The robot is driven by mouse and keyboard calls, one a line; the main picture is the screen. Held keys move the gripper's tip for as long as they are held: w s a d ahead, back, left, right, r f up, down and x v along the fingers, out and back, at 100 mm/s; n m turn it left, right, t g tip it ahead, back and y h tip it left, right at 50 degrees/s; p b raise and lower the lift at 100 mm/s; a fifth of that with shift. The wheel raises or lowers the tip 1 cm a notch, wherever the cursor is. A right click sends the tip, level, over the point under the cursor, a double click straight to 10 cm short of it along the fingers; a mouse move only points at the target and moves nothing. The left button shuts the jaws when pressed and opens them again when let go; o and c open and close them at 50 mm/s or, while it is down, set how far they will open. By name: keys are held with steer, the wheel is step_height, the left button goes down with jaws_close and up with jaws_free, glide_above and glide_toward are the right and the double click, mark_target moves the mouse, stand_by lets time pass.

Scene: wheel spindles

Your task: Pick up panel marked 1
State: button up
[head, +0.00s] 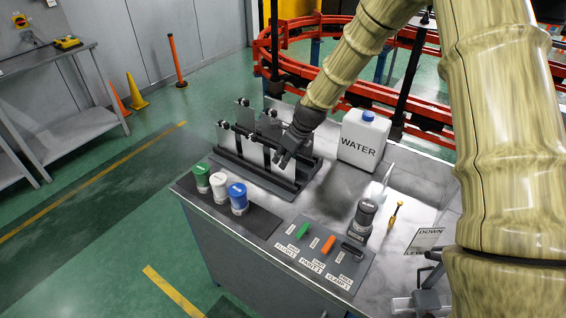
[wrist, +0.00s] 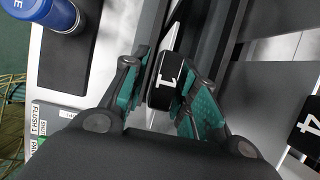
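A black block marked 1 (wrist: 165,82) lies between my two teal-padded fingers in the wrist view. It appears to be the handle of panel 1. My gripper (wrist: 166,86) has its fingers drawn in close on both sides and looks shut on this handle. In the head view my gripper (head: 284,158) reaches down from the right to the black rack (head: 262,178), where several upright grey panels (head: 256,150) stand. The fingers and the handle are hard to make out there. A handle marked 4 (wrist: 309,126) shows at the right of the wrist view.
Green, white and blue (head: 237,198) capped bottles stand in front of the rack. A WATER jug (head: 363,140) stands right of it. A label plate with switches (head: 318,252) and a dark cylinder (head: 362,217) are nearer. Red rails (head: 440,125) run behind the table.

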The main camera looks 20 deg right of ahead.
steer(key=shift+x, duration=0.85)
jaws_close()
